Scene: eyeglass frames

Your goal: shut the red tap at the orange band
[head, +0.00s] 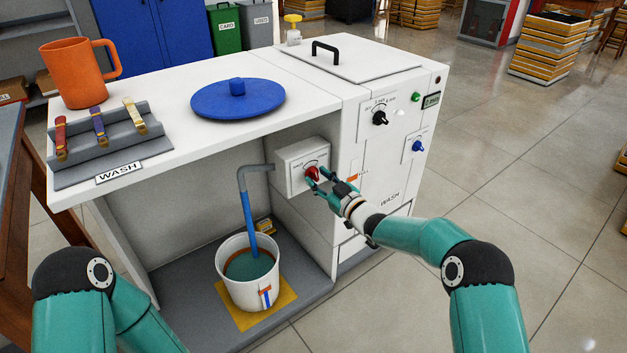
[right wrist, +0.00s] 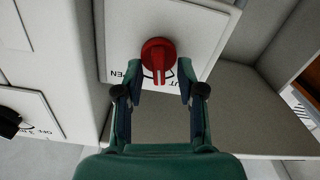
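The red tap (head: 312,173) is a round knob on a white box under the counter; it also shows in the right wrist view (right wrist: 158,55). My right gripper (head: 319,180) is at the tap, its open fingers on either side of the knob. I cannot tell whether they touch it. A blue stream (head: 249,222) runs from the grey spout (head: 243,180) into the white bucket (head: 237,290). An orange band (head: 266,247) rings the bucket's inside wall, with teal water (head: 246,266) close to it. My left gripper is out of view.
An orange mark (head: 352,178) labelled FULL is beside the tap box. The counter (head: 178,135) holds an orange mug (head: 73,75), a blue lid (head: 238,100) and a grey rack (head: 110,140). The panel has a black knob (head: 380,118) and a blue knob (head: 417,146).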

